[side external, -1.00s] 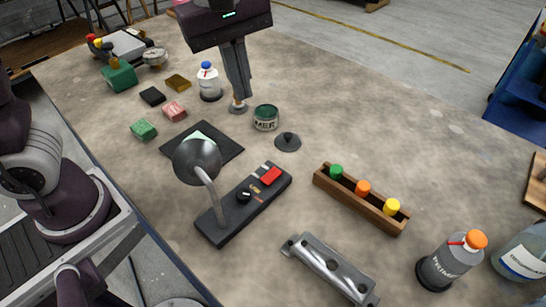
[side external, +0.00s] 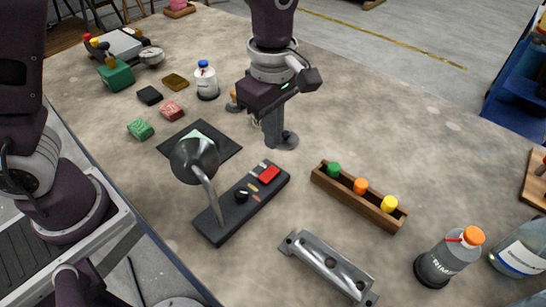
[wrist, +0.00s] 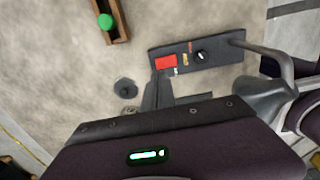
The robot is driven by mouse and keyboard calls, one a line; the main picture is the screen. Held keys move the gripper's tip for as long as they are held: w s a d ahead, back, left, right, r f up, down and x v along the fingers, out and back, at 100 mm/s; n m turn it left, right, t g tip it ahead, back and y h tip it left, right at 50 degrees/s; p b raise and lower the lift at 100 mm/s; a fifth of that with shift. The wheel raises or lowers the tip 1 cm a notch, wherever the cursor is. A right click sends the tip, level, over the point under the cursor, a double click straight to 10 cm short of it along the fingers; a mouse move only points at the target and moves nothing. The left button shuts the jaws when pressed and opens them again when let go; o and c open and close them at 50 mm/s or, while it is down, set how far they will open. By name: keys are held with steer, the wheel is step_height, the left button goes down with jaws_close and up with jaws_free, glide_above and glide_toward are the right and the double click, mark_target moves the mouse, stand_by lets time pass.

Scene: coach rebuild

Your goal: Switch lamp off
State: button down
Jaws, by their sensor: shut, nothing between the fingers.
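The lamp (side external: 194,160) has a grey conical shade on a bent stem, rising from a long dark base (side external: 232,212). On the base are a red rocker switch (side external: 269,174) at the far end and a black knob (side external: 242,195) nearer the stem. The wrist view also shows the red switch (wrist: 166,62) and the knob (wrist: 201,56). My gripper (side external: 274,143) is shut and empty, above the table just behind the red-switch end of the base. In the wrist view its fingers (wrist: 158,96) point toward the red switch, apart from it as far as I can tell.
A wooden rack (side external: 355,198) with green, orange and yellow pieces stands right of the base. A metal bracket (side external: 328,266) lies in front. A dark round lid (side external: 288,141) sits beside my fingers. A dark mat (side external: 222,139) lies behind the lamp.

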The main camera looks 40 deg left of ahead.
mark_target(273, 170)
step_height(273, 170, down, 7)
steer(key=shift+f, duration=0.3)
stand_by(0.5)
steer(key=shift+s+r, duration=0.25)
steer(key=shift+s, duration=0.45)
step_height(273, 170, up, 14)
stand_by(0.3)
